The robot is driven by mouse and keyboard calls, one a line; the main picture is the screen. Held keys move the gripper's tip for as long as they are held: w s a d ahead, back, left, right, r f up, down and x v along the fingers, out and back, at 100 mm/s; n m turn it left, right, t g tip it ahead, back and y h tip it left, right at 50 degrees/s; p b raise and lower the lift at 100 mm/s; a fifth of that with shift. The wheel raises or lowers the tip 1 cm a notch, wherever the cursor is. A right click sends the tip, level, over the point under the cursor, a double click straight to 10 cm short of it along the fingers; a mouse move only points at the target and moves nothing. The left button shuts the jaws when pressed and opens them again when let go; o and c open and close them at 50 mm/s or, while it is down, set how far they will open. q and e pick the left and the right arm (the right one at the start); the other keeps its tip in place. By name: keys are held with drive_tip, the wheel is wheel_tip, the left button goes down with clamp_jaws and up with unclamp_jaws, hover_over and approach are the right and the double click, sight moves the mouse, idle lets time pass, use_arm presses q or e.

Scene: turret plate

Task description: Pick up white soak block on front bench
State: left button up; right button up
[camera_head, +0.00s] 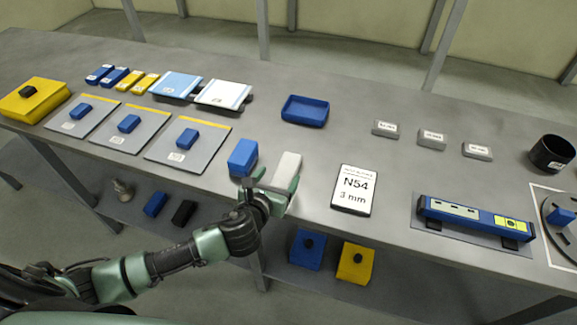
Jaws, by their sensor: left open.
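The white soak block (288,165) is a pale upright block near the front edge of the grey bench (340,135), just left of the N54 3 mm card. My left gripper (271,190) is open at the block's near side. One finger is on the block's left and the other overlaps its lower right in the picture. I cannot tell whether the fingers touch it. The block's lower part is partly hidden by the gripper. My right gripper is not in view.
A blue block (243,157) stands close to the left of the white block. The N54 card (353,190) lies to the right. A blue tray (305,110) sits behind. A blue gauge-like bar (475,220) lies farther right. Bare bench lies between the card and the tray.

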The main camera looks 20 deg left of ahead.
sight(286, 169)
use_arm(q)
drive_tip(key=shift+w+d+f, duration=0.1)
drive_tip(key=shift+w+f, duration=0.1)
drive_tip(key=shift+w, duration=0.4)
drive_tip(key=x, duration=0.2)
drive_tip(key=p+x, duration=0.1)
drive_tip(key=x, duration=0.1)
drive_tip(key=shift+w+d+f, duration=0.15)
drive_tip(key=shift+d+f, duration=0.05)
drive_tip(key=shift+f, duration=0.1)
drive_tip(key=shift+w+f, duration=0.1)
drive_tip(key=shift+w, duration=0.1)
drive_tip(key=shift+s, duration=0.1)
drive_tip(key=c, duration=1.5)
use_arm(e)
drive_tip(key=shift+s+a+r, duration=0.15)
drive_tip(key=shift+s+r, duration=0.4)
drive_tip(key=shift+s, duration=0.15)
